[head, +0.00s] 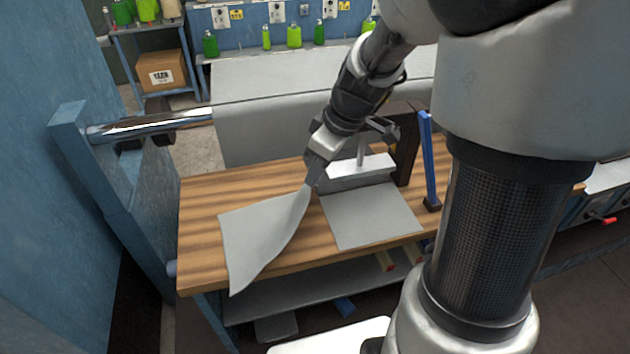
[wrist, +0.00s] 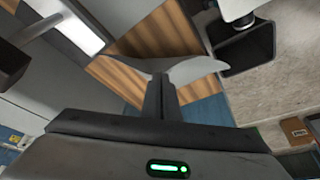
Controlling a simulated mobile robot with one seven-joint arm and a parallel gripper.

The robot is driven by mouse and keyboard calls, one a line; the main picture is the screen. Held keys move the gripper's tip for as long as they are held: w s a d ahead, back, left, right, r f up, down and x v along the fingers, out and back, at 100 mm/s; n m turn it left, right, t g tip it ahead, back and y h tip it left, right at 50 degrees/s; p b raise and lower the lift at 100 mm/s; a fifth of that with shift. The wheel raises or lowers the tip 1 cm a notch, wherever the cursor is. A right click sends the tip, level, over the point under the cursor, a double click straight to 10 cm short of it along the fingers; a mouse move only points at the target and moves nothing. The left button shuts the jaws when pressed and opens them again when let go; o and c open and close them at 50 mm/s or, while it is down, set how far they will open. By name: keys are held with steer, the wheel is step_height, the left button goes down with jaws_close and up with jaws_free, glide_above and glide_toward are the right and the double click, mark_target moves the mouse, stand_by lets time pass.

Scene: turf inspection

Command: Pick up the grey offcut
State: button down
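The grey offcut (head: 258,230) is a thin sheet on the left part of the wooden bench top (head: 205,200). Its upper right corner is lifted and curves up to my gripper (head: 309,184). The rest of it lies low over the bench, and its lower left corner reaches past the front edge. In the wrist view my gripper (wrist: 160,78) has its fingers together on the edge of the curved grey offcut (wrist: 195,68). A second grey sheet (head: 372,218) lies flat beside it, its back edge at a pale metal bar (head: 357,172).
A blue upright handle (head: 428,160) stands right of the flat sheet. A metal roller (head: 150,124) and blue frame (head: 85,150) are at left. A grey sheet-covered surface lies behind the bench. A lower shelf (head: 300,296) sits beneath it.

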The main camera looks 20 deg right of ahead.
step_height(320, 180, up, 37)
steer(key=p, duration=0.7)
steer(key=shift+r, duration=0.15)
steer(key=c, duration=2.5)
jaws_free()
steer(key=o, duration=1.1)
steer(key=shift+o, duration=0.2)
steer(key=shift+o, duration=0.4)
